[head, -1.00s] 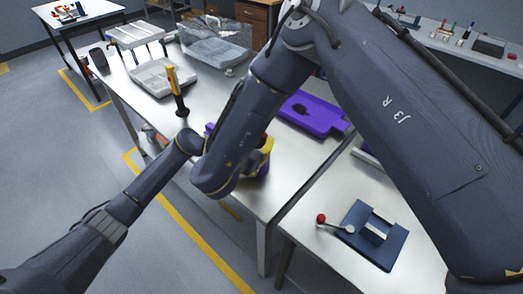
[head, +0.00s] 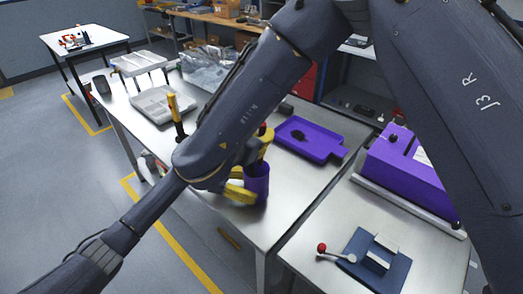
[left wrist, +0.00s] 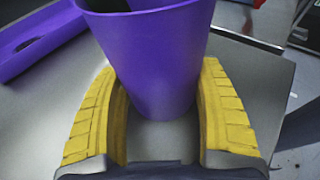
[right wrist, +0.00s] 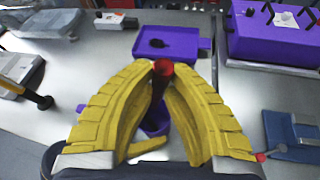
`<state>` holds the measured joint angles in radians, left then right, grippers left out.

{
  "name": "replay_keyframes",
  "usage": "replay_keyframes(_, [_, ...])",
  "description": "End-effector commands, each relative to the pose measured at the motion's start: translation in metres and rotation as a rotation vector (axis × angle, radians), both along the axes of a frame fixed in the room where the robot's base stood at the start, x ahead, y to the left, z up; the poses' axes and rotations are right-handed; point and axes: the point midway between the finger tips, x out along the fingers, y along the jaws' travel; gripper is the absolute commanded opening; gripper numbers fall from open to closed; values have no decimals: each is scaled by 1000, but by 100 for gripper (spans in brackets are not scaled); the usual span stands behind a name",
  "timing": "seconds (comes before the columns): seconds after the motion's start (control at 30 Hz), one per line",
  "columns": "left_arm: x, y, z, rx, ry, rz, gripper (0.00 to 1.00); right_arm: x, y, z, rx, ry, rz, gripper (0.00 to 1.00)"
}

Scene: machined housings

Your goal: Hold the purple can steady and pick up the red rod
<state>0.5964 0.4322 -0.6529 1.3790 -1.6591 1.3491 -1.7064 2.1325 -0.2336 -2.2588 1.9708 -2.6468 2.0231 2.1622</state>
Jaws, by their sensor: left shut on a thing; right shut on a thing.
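The purple can (head: 258,182) stands upright near the table's front edge. My left gripper (head: 243,190) is low at the can, its yellow fingers on either side of it. The left wrist view shows the can (left wrist: 155,60) close up between those fingers. My right gripper (head: 265,140) is above the can, shut on the red rod (right wrist: 161,70). In the right wrist view the rod's red top shows between the yellow fingertips, with the can (right wrist: 156,122) below. Whether the rod's lower end is inside the can is hidden.
A purple tray (head: 329,152) with a dark piece lies behind the can. A grey tray (head: 150,108) and a yellow-handled tool (head: 175,112) are to the left. A purple housing (head: 400,170) and a blue fixture (head: 352,268) with a red-knobbed lever are on the right table.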

Motion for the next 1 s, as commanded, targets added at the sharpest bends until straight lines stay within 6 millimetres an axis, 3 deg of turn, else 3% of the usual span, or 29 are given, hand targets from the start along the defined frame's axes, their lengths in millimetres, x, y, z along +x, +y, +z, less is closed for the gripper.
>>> replay_keyframes(0.1, [0, 0, 0, 0, 0, 0, 54, 1, 0, 21, 3, -3, -1, 0])
replay_keyframes(0.3, [0, 0, 0, 0, 0, 0, 54, 1, 0, 42, 1, -2, 0, 0])
replay_keyframes(0.77, [0, 0, 0, 0, 0, 0, 54, 0, 0, 50, 0, 0, 0, 0])
replay_keyframes(0.8, [0, 0, 0, 0, 0, 0, 72, 0, 0, 50, 0, 0, 0, 0])
replay_keyframes(1.0, [0, 0, 0, 0, 0, 0, 96, 0, 0, 50, 0, 0, 0, 0])
